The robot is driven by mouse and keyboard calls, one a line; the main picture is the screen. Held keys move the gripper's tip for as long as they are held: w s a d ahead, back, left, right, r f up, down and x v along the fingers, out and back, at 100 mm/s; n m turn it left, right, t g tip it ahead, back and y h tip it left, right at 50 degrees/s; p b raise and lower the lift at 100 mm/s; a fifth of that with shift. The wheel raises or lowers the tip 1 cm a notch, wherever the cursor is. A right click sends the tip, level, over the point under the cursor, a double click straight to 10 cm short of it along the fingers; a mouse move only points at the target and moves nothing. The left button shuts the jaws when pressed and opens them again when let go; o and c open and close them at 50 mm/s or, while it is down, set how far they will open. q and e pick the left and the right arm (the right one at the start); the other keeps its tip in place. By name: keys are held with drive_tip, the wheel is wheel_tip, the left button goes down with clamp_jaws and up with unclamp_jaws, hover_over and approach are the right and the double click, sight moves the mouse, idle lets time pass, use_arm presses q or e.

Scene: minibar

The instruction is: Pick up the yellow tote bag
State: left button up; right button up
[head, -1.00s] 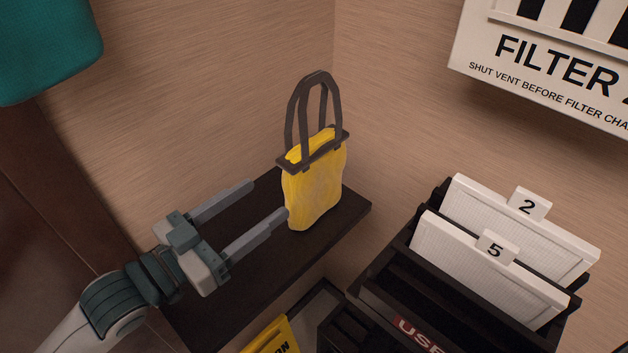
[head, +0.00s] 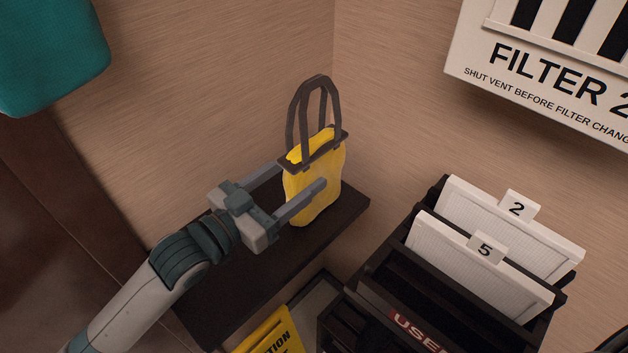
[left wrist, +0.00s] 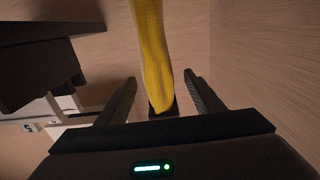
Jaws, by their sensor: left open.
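The yellow tote bag (head: 316,190) with dark looped handles (head: 318,105) stands upright on a dark shelf (head: 262,262) near the wall corner. My left gripper (head: 300,176) is open at the bag's body, one finger on its near side and the other partly hidden on its far side. In the left wrist view the yellow bag (left wrist: 153,55) shows between the two spread fingers (left wrist: 158,90), with gaps on both sides. My right gripper is not in view.
To the right is a dark rack (head: 400,262) with white filter panels (head: 480,255) tagged 2 and 5. A white filter sign (head: 560,75) hangs on the wall above. A yellow caution item (head: 270,335) lies below the shelf, and a teal object (head: 50,55) is at upper left.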

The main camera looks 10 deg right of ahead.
sight(314, 163)
use_arm(q)
drive_tip(key=shift+w+d+r+p, duration=0.2)
drive_tip(key=shift+w+d+p, duration=0.1)
drive_tip(key=shift+d+p, duration=0.2)
drive_tip(key=p+x, duration=0.1)
drive_tip(key=x, duration=0.2)
drive_tip(key=shift+w+d+p, duration=0.3)
drive_tip(key=shift+d, duration=0.15)
drive_tip(key=shift+f, duration=0.1)
clamp_jaws()
